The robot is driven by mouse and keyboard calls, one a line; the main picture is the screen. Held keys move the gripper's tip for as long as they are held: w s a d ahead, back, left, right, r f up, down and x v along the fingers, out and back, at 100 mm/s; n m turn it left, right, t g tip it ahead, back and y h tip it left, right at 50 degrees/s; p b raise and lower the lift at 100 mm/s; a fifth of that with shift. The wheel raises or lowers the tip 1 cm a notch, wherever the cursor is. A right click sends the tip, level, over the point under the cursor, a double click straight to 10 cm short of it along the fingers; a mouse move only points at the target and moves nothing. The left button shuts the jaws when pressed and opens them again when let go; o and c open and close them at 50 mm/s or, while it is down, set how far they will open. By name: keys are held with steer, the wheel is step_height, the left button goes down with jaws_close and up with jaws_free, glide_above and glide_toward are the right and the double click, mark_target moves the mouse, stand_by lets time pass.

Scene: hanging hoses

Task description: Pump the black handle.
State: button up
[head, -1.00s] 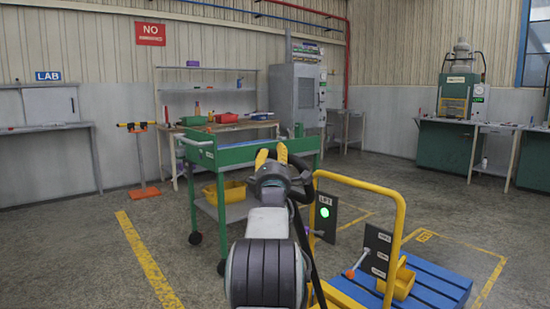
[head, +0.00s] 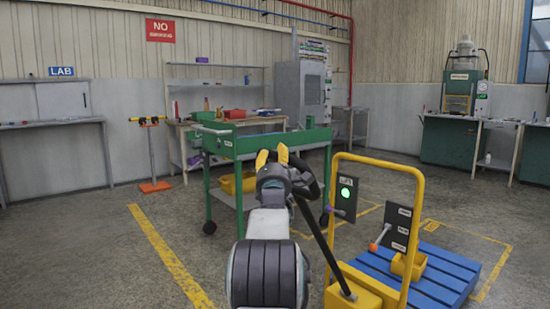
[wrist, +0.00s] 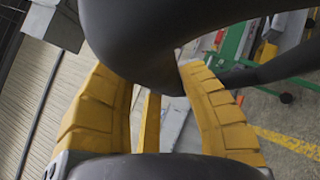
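The black handle (head: 317,236) is a long thin bar with a loop at its top. It slants up and left from the yellow base of the cart (head: 365,290). My gripper (head: 272,157), with yellow fingers, is at the loop. A gap shows between the fingers lower down.
A yellow tubular frame (head: 421,220) with dark panels and a green light (head: 345,193) stands right of the handle. A blue pallet (head: 445,270) lies behind it. A green trolley (head: 225,150) stands beyond my gripper. Floor at the left is open.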

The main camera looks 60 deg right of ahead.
steer(key=shift+o, duration=1.4)
steer(key=shift+a+r, duration=0.15)
steer(key=shift+r, duration=0.1)
steer(key=o, duration=0.3)
steer(key=shift+f, duration=0.25)
steer(key=shift+v, duration=5.9)
